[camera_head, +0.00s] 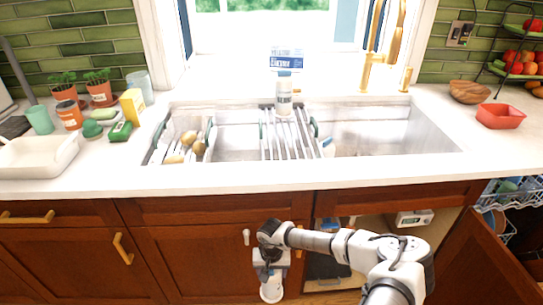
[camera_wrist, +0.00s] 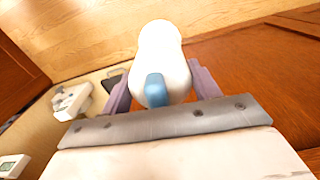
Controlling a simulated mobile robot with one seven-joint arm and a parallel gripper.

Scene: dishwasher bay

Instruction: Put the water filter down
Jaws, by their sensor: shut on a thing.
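The water filter is a white rounded body with a blue end. In the wrist view the water filter (camera_wrist: 162,48) sits between the two purple-grey fingers of my gripper (camera_wrist: 162,85), its blue part toward the palm. In the head view my gripper (camera_head: 268,272) points down in front of the brown cabinet doors under the sink, well below the counter. The lower end of the filter (camera_head: 271,290) hangs from it. The wrist view shows wooden floor beyond the filter, but the gap to the floor is unclear.
An open cabinet under the sink holds a white scale (camera_head: 413,218) and other items. A closed cabinet door (camera_head: 200,262) is close behind my gripper. An open door (camera_head: 485,262) and a dish rack (camera_head: 512,192) are at right. The counter's front edge (camera_head: 330,175) is above.

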